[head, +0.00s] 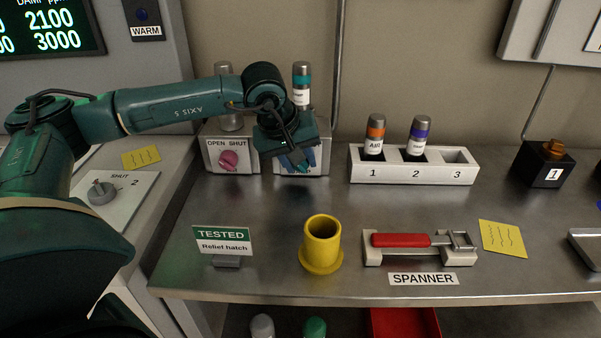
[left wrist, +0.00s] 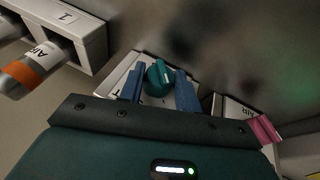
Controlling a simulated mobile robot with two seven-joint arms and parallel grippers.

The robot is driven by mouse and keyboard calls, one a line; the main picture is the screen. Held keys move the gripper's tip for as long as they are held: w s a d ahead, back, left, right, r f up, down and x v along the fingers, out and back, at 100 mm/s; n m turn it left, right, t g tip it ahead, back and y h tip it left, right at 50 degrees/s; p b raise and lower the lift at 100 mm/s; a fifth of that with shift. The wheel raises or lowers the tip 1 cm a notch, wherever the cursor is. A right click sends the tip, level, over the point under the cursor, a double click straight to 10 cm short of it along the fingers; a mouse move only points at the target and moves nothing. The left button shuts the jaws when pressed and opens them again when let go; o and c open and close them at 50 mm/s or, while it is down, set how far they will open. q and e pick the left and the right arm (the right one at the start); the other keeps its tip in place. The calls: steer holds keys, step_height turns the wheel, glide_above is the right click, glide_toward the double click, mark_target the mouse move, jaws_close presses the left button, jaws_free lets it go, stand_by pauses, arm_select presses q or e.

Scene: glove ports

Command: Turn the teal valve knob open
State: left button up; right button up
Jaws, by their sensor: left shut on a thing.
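The teal valve knob (left wrist: 160,76) shows in the left wrist view on the light face of its valve box (left wrist: 118,76), between the two blue fingers of my left gripper (left wrist: 159,90). The fingers are shut on the knob. In the head view my left gripper (head: 297,162) is at the front of the right-hand valve box (head: 316,165) and hides most of its face and label. I cannot read the knob's angle against its marks. My right gripper is in neither view.
A second box with a pink knob (head: 229,160), marked OPEN and SHUT, stands just left. A teal-banded canister (head: 302,84) rises behind. A numbered rack (head: 412,172) with two canisters stands right.

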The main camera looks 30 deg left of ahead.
arm_select(q)
steer(key=shift+a+f+t+h+b, duration=0.2)
steer(key=shift+t+h+b, duration=0.15)
steer(key=shift+b, duration=0.35)
steer(key=shift+h+b, duration=0.25)
steer(key=shift+b, duration=0.05)
steer(key=shift+r+n+t+b, duration=0.2)
steer(key=shift+n+t+b, duration=0.05)
steer(key=shift+n+b, duration=0.1)
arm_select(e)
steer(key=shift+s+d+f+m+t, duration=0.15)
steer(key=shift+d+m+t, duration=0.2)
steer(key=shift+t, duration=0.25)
arm_select(q)
steer(key=o, duration=1)
